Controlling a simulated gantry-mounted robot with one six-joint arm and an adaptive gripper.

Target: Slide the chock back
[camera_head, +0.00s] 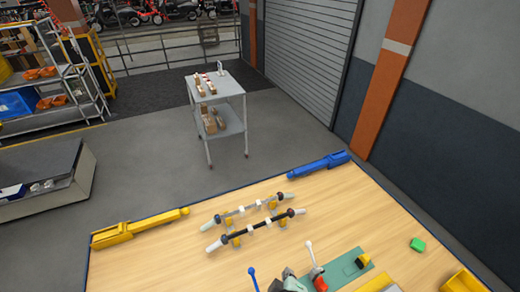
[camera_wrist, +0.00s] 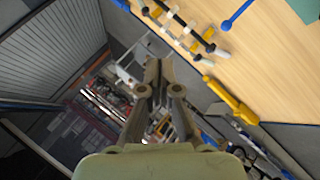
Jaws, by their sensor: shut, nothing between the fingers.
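I cannot tell for sure which part is the chock. A small green block (camera_head: 417,244) lies at the right of the wooden table. A green plate (camera_head: 343,268) with a yellow piece (camera_head: 363,261) on it lies near the front; a corner of a green plate also shows in the wrist view (camera_wrist: 308,9). A lever with a white knob and red base (camera_head: 317,270) stands beside the plate. My gripper (camera_wrist: 158,66) is shut and empty in the wrist view, apart from the table parts. It is not clearly identifiable in the head view.
Two roller bars on yellow supports (camera_head: 232,239) lie mid-table. A blue-knobbed rod (camera_head: 253,277) stands in front. A grey cart (camera_head: 216,98) stands beyond. The table's right middle is mostly clear.

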